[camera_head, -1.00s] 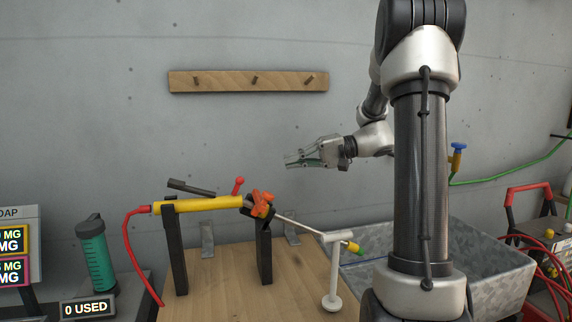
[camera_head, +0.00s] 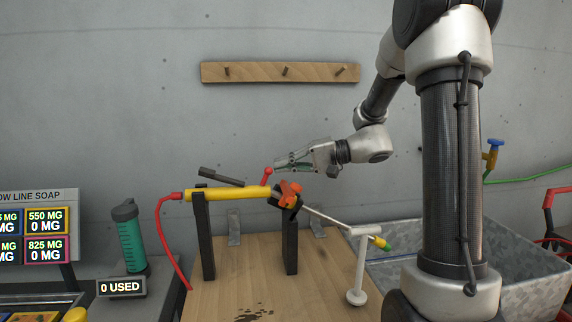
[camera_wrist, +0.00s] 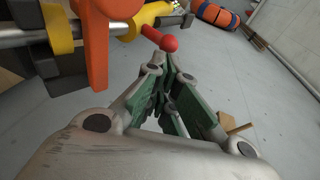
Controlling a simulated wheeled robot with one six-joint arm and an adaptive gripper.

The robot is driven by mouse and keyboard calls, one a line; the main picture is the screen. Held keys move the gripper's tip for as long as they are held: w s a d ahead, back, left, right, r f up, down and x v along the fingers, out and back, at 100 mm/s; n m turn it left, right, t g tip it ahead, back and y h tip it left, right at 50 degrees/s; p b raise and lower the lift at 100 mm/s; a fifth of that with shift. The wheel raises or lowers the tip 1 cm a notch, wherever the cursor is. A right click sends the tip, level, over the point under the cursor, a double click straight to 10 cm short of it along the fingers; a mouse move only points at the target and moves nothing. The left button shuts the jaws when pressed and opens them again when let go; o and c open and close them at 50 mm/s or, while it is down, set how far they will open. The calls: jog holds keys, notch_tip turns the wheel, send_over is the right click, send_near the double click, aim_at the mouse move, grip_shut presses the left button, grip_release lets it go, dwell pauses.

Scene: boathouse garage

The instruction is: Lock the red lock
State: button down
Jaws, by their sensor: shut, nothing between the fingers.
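The red lock (camera_head: 267,175) is a small red lever with a ball end, standing up from the yellow tube (camera_head: 228,193) near its right end. The tube lies across black posts above a wooden bench. My gripper (camera_head: 278,164) is shut and empty, its fingertips close beside the red ball in the head view. In the wrist view the red ball (camera_wrist: 168,44) sits just beyond my closed fingertips (camera_wrist: 168,66). I cannot tell whether they touch. An orange handle (camera_head: 290,192) is at the tube's right end, and it also shows large in the wrist view (camera_wrist: 92,40).
A thin rod runs right from the tube to a white stand (camera_head: 359,270). A metal trough (camera_head: 405,250) is behind on the right. A peg rail (camera_head: 280,72) hangs on the wall. A green bottle (camera_head: 130,240) and red hose (camera_head: 168,245) are on the left.

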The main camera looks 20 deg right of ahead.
jog(key=shift+w+a+r+g+h, duration=0.1)
jog(key=shift+a+r+g+h, duration=0.3)
jog(key=shift+h, duration=0.7)
jog(key=shift+w+a+r+n+g+h, duration=0.1)
jog(key=shift+a+r+n+g+h, duration=0.15)
jog(key=shift+a+h, duration=0.4)
jog(key=shift+w+a+r+n+g+h, duration=0.15)
jog(key=shift+a+r+h, duration=0.2)
jog(key=shift+h, duration=0.55)
jog(key=shift+a+r+n+g+h, duration=0.1)
jog(key=shift+a+r+g+h, duration=0.1)
jog(key=shift+a+r+h, duration=0.4)
jog(key=shift+f+h, duration=0.25)
jog(key=shift+h, duration=0.1)
jog(key=shift+r, duration=0.8)
jog(key=shift+d+r, duration=0.1)
jog(key=shift+d, duration=0.05)
